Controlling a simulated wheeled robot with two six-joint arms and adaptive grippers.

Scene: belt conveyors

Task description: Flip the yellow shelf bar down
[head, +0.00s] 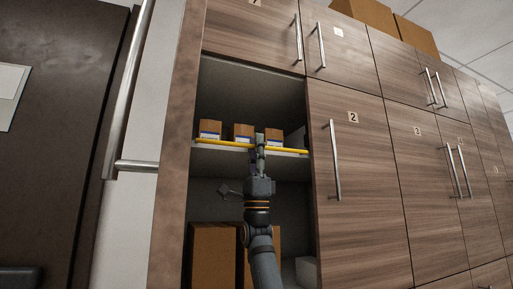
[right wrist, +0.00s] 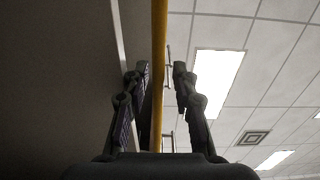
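The yellow shelf bar (head: 215,143) runs across the front edge of the open cabinet's upper shelf in the head view. It is roughly level, with a slight slope down to the right. My right gripper (head: 259,142) reaches up to the middle of the bar and hides a short stretch of it. In the right wrist view the bar (right wrist: 158,40) passes between the two fingers of my right gripper (right wrist: 161,72). The fingers stand apart, one on each side, with small gaps to the bar. My left gripper is not in view.
Several small cardboard boxes (head: 210,129) stand on the shelf (head: 208,153) behind the bar. A larger cardboard box (head: 214,255) sits in the compartment below. Closed wooden doors (head: 365,200) flank the opening on the right, and a brown side panel (head: 178,150) on the left.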

